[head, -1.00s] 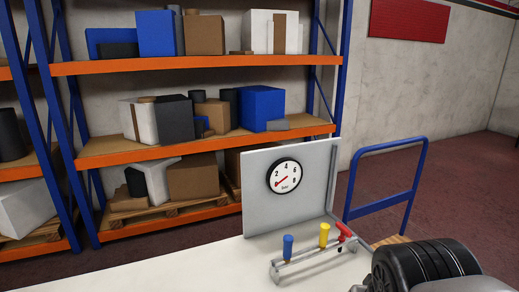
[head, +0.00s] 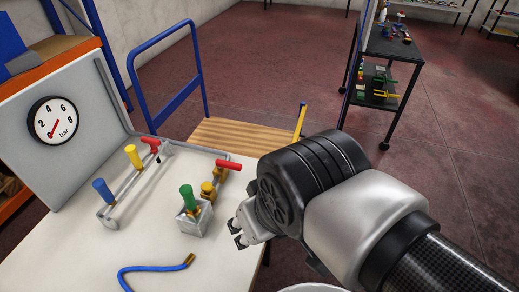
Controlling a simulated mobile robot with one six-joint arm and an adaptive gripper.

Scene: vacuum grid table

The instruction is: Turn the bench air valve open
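Blue (head: 103,190), yellow (head: 133,155) and red (head: 150,142) valve handles sit along a grey pipe rail on the white bench. The blue and yellow handles stand upright; the red one lies flatter. A green handle (head: 187,196) stands upright on a grey block, with a brass fitting (head: 208,189) beside it. I cannot tell which is the bench air valve. The bar gauge (head: 53,121) has its red needle at the low end. My gripper (head: 238,234) is open and empty, right of the green-handled block, touching nothing.
A blue hose (head: 150,268) with a brass end lies on the bench top (head: 55,250) at the front. A grey panel (head: 30,175) stands behind the rail. A blue-handled cart (head: 240,135) is beyond the bench. A black shelf cart (head: 385,95) stands farther back.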

